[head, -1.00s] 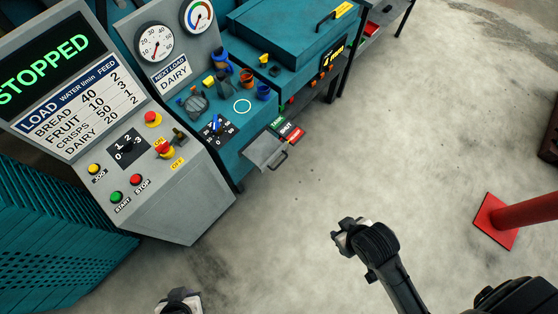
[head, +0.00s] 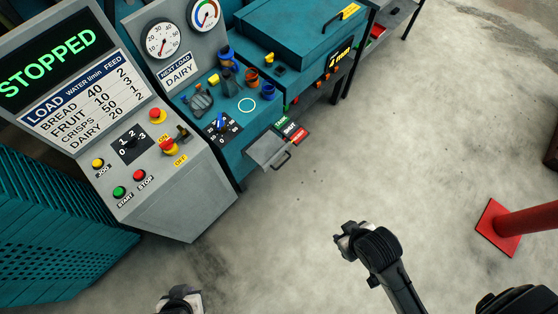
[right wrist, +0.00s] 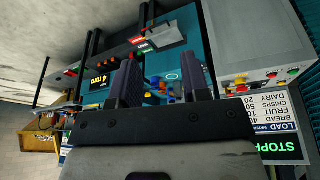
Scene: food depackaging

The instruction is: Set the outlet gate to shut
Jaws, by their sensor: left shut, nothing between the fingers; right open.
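The outlet gate is a grey plate (head: 262,149) with a dark bar handle (head: 281,161). It sticks out from the front of the teal machine, low beside a green label (head: 282,122) and a red label (head: 298,135). The gate plate also shows at the top of the right wrist view (right wrist: 172,36). Its exact setting is too small to tell. My left gripper (head: 180,297) is shut and empty at the bottom edge, partly cut off. My right gripper (head: 343,238) is open and empty, out over the floor, apart from the gate. Its two dark fingers flank the distant machine in the right wrist view (right wrist: 158,80).
A grey control console (head: 190,205) reading STOPPED stands left of the gate. A blue-handled selector (head: 220,123) and coloured knobs sit on the machine top. A red post on a square base (head: 497,225) stands at right. The floor between is clear.

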